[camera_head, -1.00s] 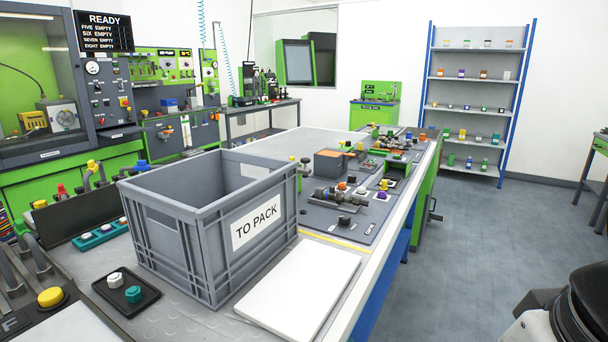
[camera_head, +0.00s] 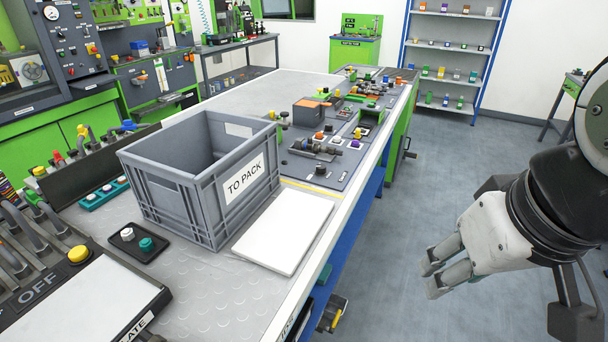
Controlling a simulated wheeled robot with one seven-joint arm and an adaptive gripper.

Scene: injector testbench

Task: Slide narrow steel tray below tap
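I cannot pick out a narrow steel tray or a tap for certain in this view. My gripper (camera_head: 432,277) hangs over the floor at the right, off the right side of the workbench (camera_head: 212,312). Its fingers point left toward the bench, and nothing shows between them. The side-on angle does not show how far apart the fingers are. It is well apart from everything on the bench.
A grey crate marked TO PACK (camera_head: 185,205) stands on the bench, with a white panel (camera_head: 283,232) beside it. A small black tray (camera_head: 138,243) holds a white and a teal cap. A parts board (camera_head: 315,172) lies farther back. The floor (camera_head: 415,190) at right is clear.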

